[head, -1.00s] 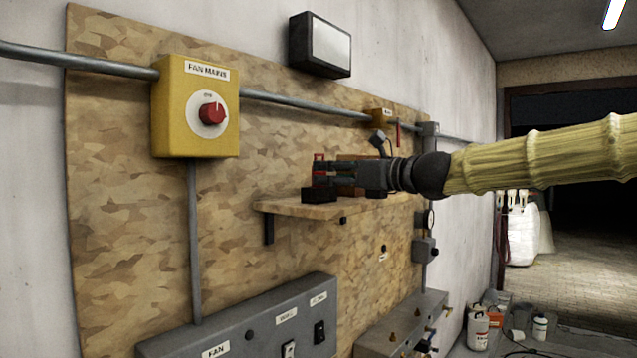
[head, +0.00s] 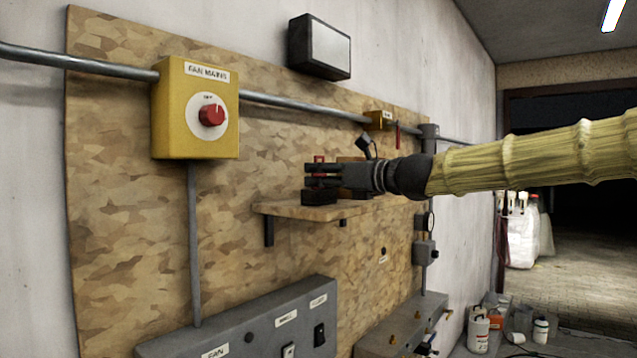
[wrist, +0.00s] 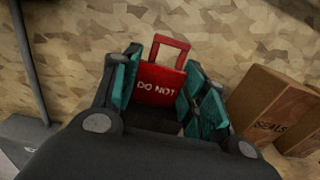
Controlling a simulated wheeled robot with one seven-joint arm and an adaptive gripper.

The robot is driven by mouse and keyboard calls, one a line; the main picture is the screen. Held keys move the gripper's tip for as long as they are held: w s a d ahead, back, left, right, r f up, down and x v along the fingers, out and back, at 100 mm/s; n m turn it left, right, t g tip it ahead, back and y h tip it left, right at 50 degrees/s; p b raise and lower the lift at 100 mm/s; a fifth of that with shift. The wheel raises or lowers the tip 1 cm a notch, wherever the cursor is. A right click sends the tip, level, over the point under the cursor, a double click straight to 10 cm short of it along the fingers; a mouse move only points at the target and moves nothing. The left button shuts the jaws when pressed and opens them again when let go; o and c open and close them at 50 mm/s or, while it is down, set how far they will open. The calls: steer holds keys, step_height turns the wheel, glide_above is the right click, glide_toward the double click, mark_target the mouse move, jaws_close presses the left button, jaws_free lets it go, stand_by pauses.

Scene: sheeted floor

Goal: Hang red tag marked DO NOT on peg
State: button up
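The red tag marked DO NOT (wrist: 160,86), with an open square loop on top, stands upright in the wrist view. It lies between the teal-padded fingers of my gripper (wrist: 158,92), which are spread on either side; firm contact is not clear. In the head view my gripper (head: 322,175) reaches left over the shelf, and the tag's red top (head: 319,159) shows beside the fingers. A black block (head: 318,198) sits below them on the shelf. A small dark round stub above a label (head: 383,250), possibly the peg, is on the board below the shelf.
The wooden shelf (head: 290,209) holds brown boxes; one marked SEALS (wrist: 268,108) stands right of my gripper in the wrist view. A yellow FAN MAINS box (head: 170,120) with a red knob is at left. Grey switch boxes (head: 250,318) are below.

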steer(key=shift+r+p, duration=2.8)
steer(key=shift+r, duration=0.25)
steer(key=shift+d+f, duration=0.1)
steer(key=shift+d, duration=0.05)
